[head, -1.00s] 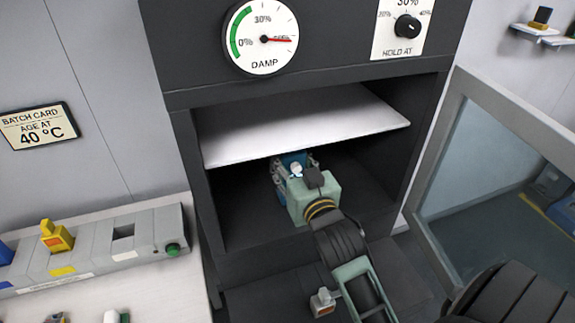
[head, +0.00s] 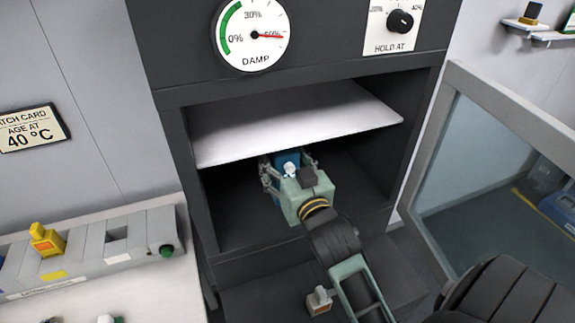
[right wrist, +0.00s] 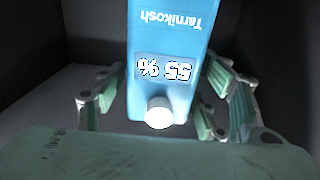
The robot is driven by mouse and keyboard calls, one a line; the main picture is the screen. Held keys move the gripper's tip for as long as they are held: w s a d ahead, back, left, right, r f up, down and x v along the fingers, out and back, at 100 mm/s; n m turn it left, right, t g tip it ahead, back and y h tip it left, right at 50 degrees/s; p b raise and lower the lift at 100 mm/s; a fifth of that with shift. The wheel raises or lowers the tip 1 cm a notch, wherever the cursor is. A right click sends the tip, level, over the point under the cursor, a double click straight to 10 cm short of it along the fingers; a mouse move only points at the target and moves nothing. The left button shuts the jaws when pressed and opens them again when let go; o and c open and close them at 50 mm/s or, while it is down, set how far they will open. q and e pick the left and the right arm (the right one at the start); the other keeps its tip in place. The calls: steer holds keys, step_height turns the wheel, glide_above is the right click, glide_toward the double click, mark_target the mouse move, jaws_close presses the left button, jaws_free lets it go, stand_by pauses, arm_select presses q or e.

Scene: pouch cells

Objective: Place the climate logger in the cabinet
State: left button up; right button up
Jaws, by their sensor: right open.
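The climate logger (head: 289,160) is a blue box with a white knob, standing inside the dark cabinet (head: 222,222) under its white shelf. In the right wrist view the logger (right wrist: 165,95) shows a "55 %" display and the name "Tarnikosh". My right gripper (head: 290,166) reaches into the cabinet and is open, with a finger on each side of the logger. In the right wrist view there are gaps between the fingers and the logger's sides. The logger's base is hidden. My left gripper is not in view.
The white shelf (head: 300,120) lies close above the gripper. The glazed cabinet door (head: 480,160) stands open at the right. A bench (head: 100,296) at the left holds a grey rack (head: 88,250) with a yellow item (head: 46,240). A small grey-and-orange item (head: 319,300) sits below the opening.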

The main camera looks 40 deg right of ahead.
mark_target(291, 173)
steer(key=shift+s, duration=0.25)
steer(key=b+v, duration=0.1)
steer(key=v, duration=0.4)
steer(key=shift+a+f+b, duration=0.1)
steer(key=shift+b, duration=0.2)
steer(key=p+v, duration=0.2)
steer(key=v, duration=0.1)
steer(key=p+v, duration=0.1)
steer(key=shift+s+a+r, duration=0.1)
steer(key=shift+s+r, duration=0.2)
steer(key=shift+s, duration=0.1)
steer(key=shift+p+v, duration=0.5)
steer(key=shift+v, duration=0.3)
steer(key=shift+f, duration=0.15)
